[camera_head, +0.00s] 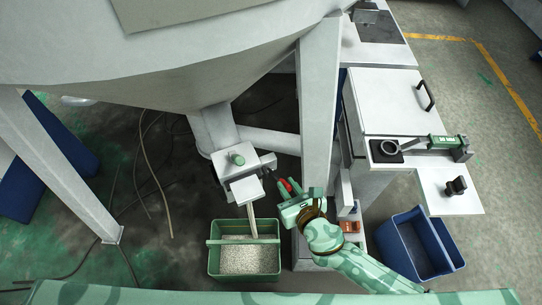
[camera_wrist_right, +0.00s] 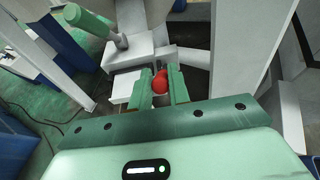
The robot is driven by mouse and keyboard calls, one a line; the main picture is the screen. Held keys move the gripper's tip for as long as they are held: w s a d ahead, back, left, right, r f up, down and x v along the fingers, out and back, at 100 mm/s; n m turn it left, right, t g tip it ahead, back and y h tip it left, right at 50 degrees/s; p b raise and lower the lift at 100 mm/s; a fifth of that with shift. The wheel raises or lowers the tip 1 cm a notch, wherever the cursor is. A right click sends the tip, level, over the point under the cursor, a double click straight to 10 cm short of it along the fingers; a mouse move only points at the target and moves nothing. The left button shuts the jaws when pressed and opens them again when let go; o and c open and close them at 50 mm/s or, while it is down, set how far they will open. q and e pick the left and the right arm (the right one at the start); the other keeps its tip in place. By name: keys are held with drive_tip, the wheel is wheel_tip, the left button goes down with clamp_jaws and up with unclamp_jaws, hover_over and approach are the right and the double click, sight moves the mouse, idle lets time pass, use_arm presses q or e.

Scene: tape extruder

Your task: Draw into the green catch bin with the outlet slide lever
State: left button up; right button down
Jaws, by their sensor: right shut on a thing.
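The green catch bin (camera_head: 213,262) stands on the floor below the hopper outlet (camera_head: 246,190) and holds pale granules. A narrow pale strip (camera_head: 251,222) runs from the outlet down into the bin; I cannot tell if it is falling granules. The red knob of the outlet slide lever (camera_head: 288,184) is just right of the outlet. My right gripper (camera_head: 284,190) is at this knob. In the right wrist view its two green fingers (camera_wrist_right: 162,86) are shut on the red knob (camera_wrist_right: 160,80). Most of the lever's rod is hidden. My left gripper is not in view.
A green-handled part (camera_head: 237,158) stands on top of the outlet. A grey hopper leg (camera_head: 318,110) rises close beside my right gripper. A blue bin (camera_head: 450,246) and a white bench (camera_head: 455,200) are at the right. Hoses lie on the floor at left.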

drive_tip(key=shift+s+f, duration=0.1)
drive_tip(key=shift+f, duration=0.05)
drive_tip(key=shift+s+d+f+b, duration=0.15)
drive_tip(key=shift+s+f+b, duration=0.15)
drive_tip(key=shift+f+b, duration=0.2)
drive_tip(key=c, duration=1.2)
unclamp_jaws()
drive_tip(key=shift+r, duration=0.1)
drive_tip(key=shift+c, duration=0.2)
drive_tip(key=shift+s+d+r+p, duration=0.1)
drive_tip(key=shift+s+r+p, duration=0.05)
drive_tip(key=shift+r+p, duration=0.5)
drive_tip(key=s+r+p, duration=0.1)
drive_tip(key=s+d+r+p, duration=0.1)
drive_tip(key=r+p, duration=0.1)
drive_tip(key=s+r+p, duration=0.1)
drive_tip(key=r+p, duration=0.1)
drive_tip(key=shift+d, duration=0.15)
